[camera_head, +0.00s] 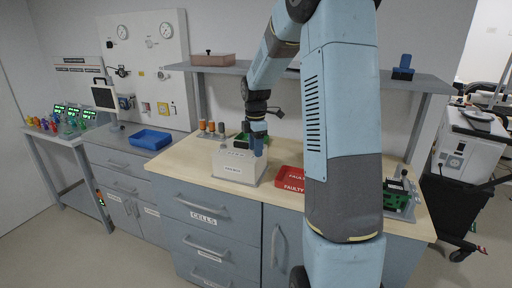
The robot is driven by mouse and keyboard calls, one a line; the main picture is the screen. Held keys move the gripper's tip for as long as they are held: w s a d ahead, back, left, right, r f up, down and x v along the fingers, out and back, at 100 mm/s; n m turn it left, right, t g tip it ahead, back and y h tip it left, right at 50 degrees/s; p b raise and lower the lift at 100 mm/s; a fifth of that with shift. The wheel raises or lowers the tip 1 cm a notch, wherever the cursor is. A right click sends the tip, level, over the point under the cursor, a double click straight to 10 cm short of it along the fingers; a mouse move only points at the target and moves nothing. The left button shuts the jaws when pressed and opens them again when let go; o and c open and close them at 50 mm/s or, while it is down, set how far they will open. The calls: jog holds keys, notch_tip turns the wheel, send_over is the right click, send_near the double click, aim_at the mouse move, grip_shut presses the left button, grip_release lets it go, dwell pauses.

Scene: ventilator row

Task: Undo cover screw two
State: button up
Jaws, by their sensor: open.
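A white box (236,170) with a small label on its front stands on the wooden bench top, left of centre. Dark spots or fittings show on its top; they are too small to tell which is cover screw two. My gripper (257,148) points down at the back right of the box top, very close above or beside it. It is open, with its blue fingers partly seen. I cannot tell whether it touches the box. My arm hides part of the bench to the right.
A red tray (290,181) marked FAULTY lies right of the box. A green board (400,202) stands at the bench's right end. Orange-topped posts (207,127) are behind the box. A grey shelf (225,69) overhangs the bench. A blue bin (150,139) sits left.

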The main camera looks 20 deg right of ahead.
notch_tip(320, 180, up, 14)
jog(key=shift+f, duration=0.15)
dwell(0.5)
dwell(0.3)
jog(key=s+a+r+m+t, duration=0.1)
jog(key=s+a+r+m, duration=0.15)
jog(key=s, duration=0.35)
jog(key=s+a+r+m+t, duration=0.1)
jog(key=s+a+m, duration=0.1)
jog(key=s+m, duration=0.3)
jog(key=s+a+r+m+t, duration=0.1)
jog(key=s+a+r+m, duration=0.15)
jog(key=s, duration=0.45)
jog(key=s+a+f+m+t, duration=0.1)
jog(key=s+f+m, duration=0.1)
jog(key=s+m, duration=0.2)
jog(key=s+a+f+m+t, duration=0.1)
jog(key=s+m, duration=0.2)
jog(key=s, duration=0.7)
jog(key=shift+a+f+m+t, duration=0.25)
jog(key=shift+f+m+t, duration=0.05)
jog(key=shift+f+m, duration=0.1)
